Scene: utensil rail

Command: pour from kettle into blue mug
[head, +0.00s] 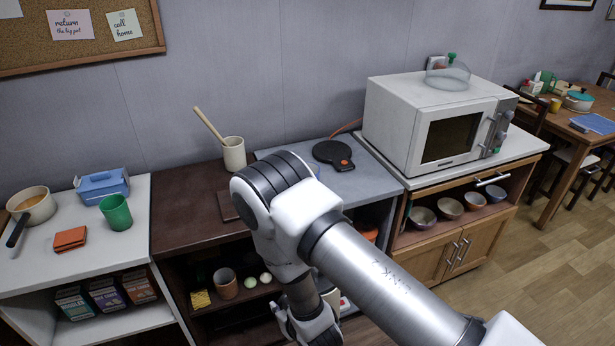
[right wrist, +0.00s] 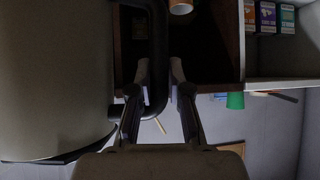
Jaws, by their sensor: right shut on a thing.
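In the right wrist view my right gripper (right wrist: 160,72) is shut on the black handle (right wrist: 157,40) of the kettle. The kettle's large grey-beige body (right wrist: 55,75) fills the left of that view, and its spout is not visible. In the head view my right gripper (head: 308,328) hangs low in front of the counter, and my arm hides most of the kettle. A small bit of blue (head: 316,170) shows behind my arm on the grey counter. I cannot tell whether it is the blue mug. My left gripper is not in view.
A black round base (head: 333,154) lies on the grey counter (head: 372,178). A cream crock (head: 234,154) stands on the brown counter. A green cup (head: 116,212) and blue container (head: 103,185) are at left; a microwave (head: 437,123) is at right. Shelves below hold a brown mug (head: 226,284).

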